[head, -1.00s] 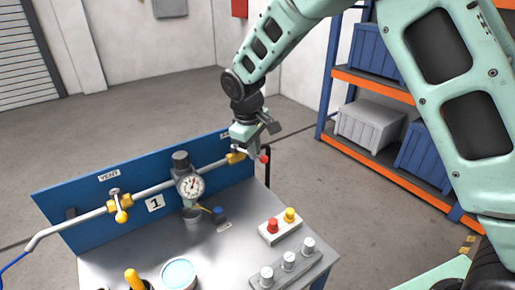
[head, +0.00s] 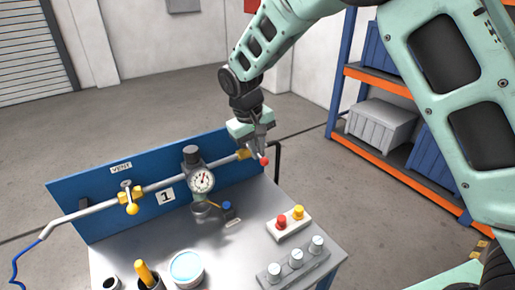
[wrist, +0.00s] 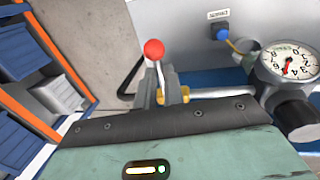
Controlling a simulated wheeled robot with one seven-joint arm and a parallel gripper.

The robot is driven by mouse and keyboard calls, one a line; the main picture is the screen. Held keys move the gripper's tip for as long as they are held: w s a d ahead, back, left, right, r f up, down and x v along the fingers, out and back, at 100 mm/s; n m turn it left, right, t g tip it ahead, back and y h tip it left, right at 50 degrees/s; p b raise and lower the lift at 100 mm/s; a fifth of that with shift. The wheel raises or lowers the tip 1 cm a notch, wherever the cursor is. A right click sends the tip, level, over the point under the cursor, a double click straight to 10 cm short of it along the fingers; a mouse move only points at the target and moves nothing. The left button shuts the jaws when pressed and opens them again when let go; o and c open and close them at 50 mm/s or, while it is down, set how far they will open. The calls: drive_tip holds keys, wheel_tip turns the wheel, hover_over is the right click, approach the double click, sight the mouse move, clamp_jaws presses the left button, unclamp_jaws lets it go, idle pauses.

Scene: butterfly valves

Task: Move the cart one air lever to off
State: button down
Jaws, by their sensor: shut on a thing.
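The air lever, with a red ball knob (head: 265,161), is at the right end of the pipe on cart one. In the wrist view, the red knob (wrist: 153,49) sticks out beyond my fingers on a thin stem. My gripper (head: 262,146) is above the pipe's right end, shut on the lever just below its knob. In the wrist view my gripper (wrist: 163,92) has the stem between its fingers. The yellow valve body (head: 243,154) is partly hidden by my gripper, and the air label is hidden.
Red and yellow buttons (head: 290,222) stand on the cart top. A dark rail (head: 278,160) is close right. Shelves (head: 395,145) stand behind right.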

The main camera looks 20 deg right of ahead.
drive_tip(key=shift+a, duration=0.1)
drive_tip(key=c, duration=1.5)
unclamp_jaws()
drive_tip(key=shift+r, duration=0.1)
drive_tip(key=s+a+r+b, duration=0.1)
drive_tip(key=a+r+b, duration=0.1)
drive_tip(key=r, duration=1.5)
drive_tip(key=shift+a+b, duration=0.35)
drive_tip(key=shift+a, duration=0.25)
drive_tip(key=shift+s, duration=0.1)
drive_tip(key=s+f+n+y, duration=0.1)
drive_tip(key=s+f, duration=0.3)
drive_tip(key=s, duration=0.6)
drive_tip(key=s+d+f+n+y, duration=0.1)
drive_tip(key=s+f, duration=0.4)
drive_tip(key=s, duration=0.6)
drive_tip(key=s+d+f+n, duration=0.1)
drive_tip(key=s+f, duration=0.3)
drive_tip(key=s, duration=0.7)
drive_tip(key=shift+d+f+n+g+y, duration=0.3)
drive_tip(key=shift+f+n+y, duration=0.1)
drive_tip(key=shift+n, duration=0.3)
